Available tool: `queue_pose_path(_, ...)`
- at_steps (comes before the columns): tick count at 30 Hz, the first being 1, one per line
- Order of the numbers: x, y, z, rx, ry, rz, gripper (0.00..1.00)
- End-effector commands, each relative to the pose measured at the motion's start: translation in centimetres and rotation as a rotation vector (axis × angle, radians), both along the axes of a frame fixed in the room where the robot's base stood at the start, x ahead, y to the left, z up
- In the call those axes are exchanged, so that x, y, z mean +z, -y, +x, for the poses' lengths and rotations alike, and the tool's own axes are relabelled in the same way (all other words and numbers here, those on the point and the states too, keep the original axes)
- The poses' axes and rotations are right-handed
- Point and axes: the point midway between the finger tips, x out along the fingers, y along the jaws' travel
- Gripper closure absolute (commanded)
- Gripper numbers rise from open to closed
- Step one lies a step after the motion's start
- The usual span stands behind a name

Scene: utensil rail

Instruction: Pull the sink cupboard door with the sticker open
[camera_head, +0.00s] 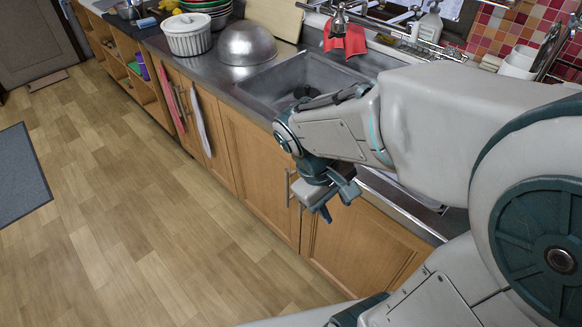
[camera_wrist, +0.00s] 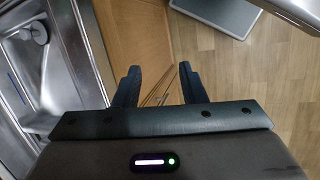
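Below the sink (camera_head: 300,80) are two wooden cupboard doors, a left one (camera_head: 250,170) and a right one (camera_head: 360,250). An upright bar handle (camera_head: 288,187) shows at the edge between them. No sticker is visible on either door; my arm and gripper cover part of the right one. My gripper (camera_head: 338,204) is in front of the doors near their upper edge, just right of the handle. In the wrist view my gripper (camera_wrist: 157,72) has its fingers apart with nothing held. Thin handles (camera_wrist: 152,98) show beyond, between the fingers; touching cannot be seen.
Red and white towels (camera_head: 199,122) hang on cupboard fronts farther left. A metal bowl (camera_head: 247,44) and a white pot (camera_head: 188,34) stand on the counter. The wooden floor (camera_head: 130,200) before the cupboards is clear, with a grey mat (camera_head: 18,175) at the far left.

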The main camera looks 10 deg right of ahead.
Motion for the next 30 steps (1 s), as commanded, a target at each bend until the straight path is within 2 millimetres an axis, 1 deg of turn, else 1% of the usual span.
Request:
queue_pose_path(1,-3.0,0.0,0.5,0.071,-0.062,-0.062,0.62)
queue_pose_path(5,-6.7,0.2,2.0,0.247,-0.192,-0.23,0.62)
queue_pose_path(8,-9.4,0.1,3.6,0.382,-0.282,-0.363,0.62)
queue_pose_path(11,-12.1,-0.5,5.3,0.517,-0.363,-0.505,0.62)
queue_pose_path(14,-14.8,-1.6,7.3,0.651,-0.435,-0.651,0.62)
queue_pose_path(17,-17.6,-3.2,9.3,0.785,-0.493,-0.804,0.62)
queue_pose_path(21,-21.5,-6.2,11.9,0.96,-0.554,-1.016,0.62)
queue_pose_path(24,-23.9,-8.4,13.2,1.062,-0.578,-1.147,0.62)
queue_pose_path(27,-25.7,-10.3,14.1,1.137,-0.588,-1.249,0.62)
queue_pose_path(30,-26.7,-11.6,14.6,1.183,-0.593,-1.313,0.62)
